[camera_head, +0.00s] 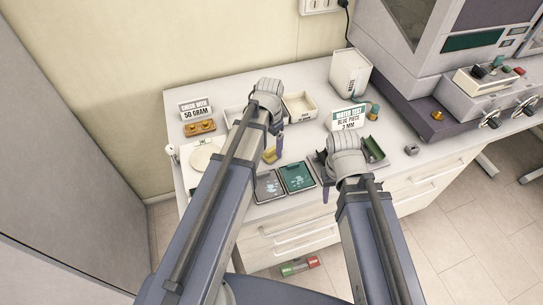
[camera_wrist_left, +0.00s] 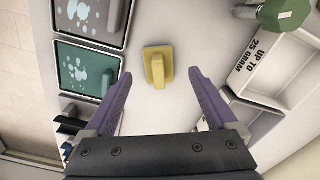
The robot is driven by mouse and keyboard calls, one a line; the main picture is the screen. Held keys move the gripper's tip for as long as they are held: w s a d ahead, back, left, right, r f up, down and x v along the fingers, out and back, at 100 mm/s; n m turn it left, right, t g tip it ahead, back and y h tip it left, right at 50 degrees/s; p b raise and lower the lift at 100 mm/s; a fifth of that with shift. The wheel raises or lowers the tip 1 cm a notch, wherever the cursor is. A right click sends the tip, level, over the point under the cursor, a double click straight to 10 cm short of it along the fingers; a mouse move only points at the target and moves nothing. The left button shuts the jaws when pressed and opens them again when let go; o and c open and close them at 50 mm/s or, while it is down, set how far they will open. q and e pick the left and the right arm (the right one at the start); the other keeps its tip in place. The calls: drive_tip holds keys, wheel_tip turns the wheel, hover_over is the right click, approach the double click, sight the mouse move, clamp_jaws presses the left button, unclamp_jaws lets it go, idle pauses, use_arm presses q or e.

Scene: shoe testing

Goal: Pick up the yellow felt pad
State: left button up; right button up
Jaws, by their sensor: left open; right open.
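The yellow felt pad (camera_wrist_left: 165,58) is a small block with a raised grip. In the left wrist view it stands on the white table, just beyond and between my left fingertips. In the head view the yellow pad (camera_head: 270,156) shows beside my left arm. My left gripper (camera_wrist_left: 161,76) is open with nothing between its fingers; in the head view the left gripper (camera_head: 271,132) is mostly hidden by its own wrist. My right gripper (camera_head: 328,184) is open over the right part of the table, near its front edge, largely hidden by its wrist.
A dark tray (camera_wrist_left: 91,14) and a green tray (camera_wrist_left: 88,70) lie left of the pad in the wrist view. A compartment box (camera_wrist_left: 268,70) and a green weight (camera_wrist_left: 285,12) are to its right. A sign (camera_head: 348,117) and a large machine (camera_head: 440,75) stand at the right.

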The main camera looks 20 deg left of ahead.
sight(271, 149)
use_arm(q)
drive_tip(key=f+b, duration=0.3)
drive_tip(key=f, duration=0.1)
drive_tip(key=shift+w+d+f+b, duration=0.15)
drive_tip(key=shift+d+f+b, duration=0.05)
drive_tip(key=shift+b, duration=0.15)
drive_tip(key=shift+r, duration=0.1)
clamp_jaws()
idle(0.3)
